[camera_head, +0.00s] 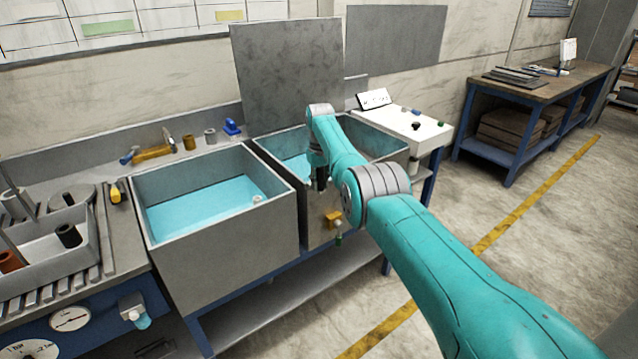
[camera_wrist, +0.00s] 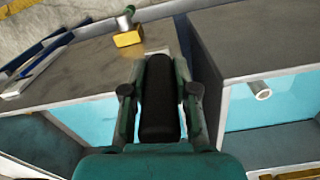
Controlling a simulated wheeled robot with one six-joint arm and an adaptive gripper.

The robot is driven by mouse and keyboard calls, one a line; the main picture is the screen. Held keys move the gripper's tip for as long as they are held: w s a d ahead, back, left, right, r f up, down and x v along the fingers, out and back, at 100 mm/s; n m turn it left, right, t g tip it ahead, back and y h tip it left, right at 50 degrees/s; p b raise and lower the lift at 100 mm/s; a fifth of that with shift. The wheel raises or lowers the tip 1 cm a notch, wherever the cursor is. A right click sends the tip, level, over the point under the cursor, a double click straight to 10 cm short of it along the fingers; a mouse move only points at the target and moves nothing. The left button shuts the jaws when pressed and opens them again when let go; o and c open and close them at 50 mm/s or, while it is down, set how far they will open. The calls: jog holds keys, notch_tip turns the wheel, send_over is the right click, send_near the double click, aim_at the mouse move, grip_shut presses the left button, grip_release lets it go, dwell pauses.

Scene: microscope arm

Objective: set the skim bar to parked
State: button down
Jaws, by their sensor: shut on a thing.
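My gripper (camera_head: 318,180) is at the front of the right-hand tank (camera_head: 270,150), near its front wall. In the wrist view my gripper (camera_wrist: 160,80) is shut on a dark rounded grip (camera_wrist: 160,105), with one finger on each side. The grip looks like the handle of the skim bar, but the rest of the bar is hidden by my gripper and arm. Blue water shows in the tank on both sides of my wrist. I cannot read any parked mark.
A yellow valve block (camera_head: 333,219) sticks out from the tank's front below my gripper. The left tank (camera_head: 215,240) holds blue water and a short pipe (camera_wrist: 260,90). A white side table (camera_head: 425,130) stands at the right. The floor beyond is clear.

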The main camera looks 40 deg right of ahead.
jog(key=shift+a+f, duration=0.1)
jog(key=shift+a, duration=0.2)
jog(key=c, duration=0.9)
grip_release()
jog(key=shift+a, duration=0.15)
jog(key=shift+r, duration=0.45)
notch_tip(320, 180, up, 11)
jog(key=shift+r, duration=0.1)
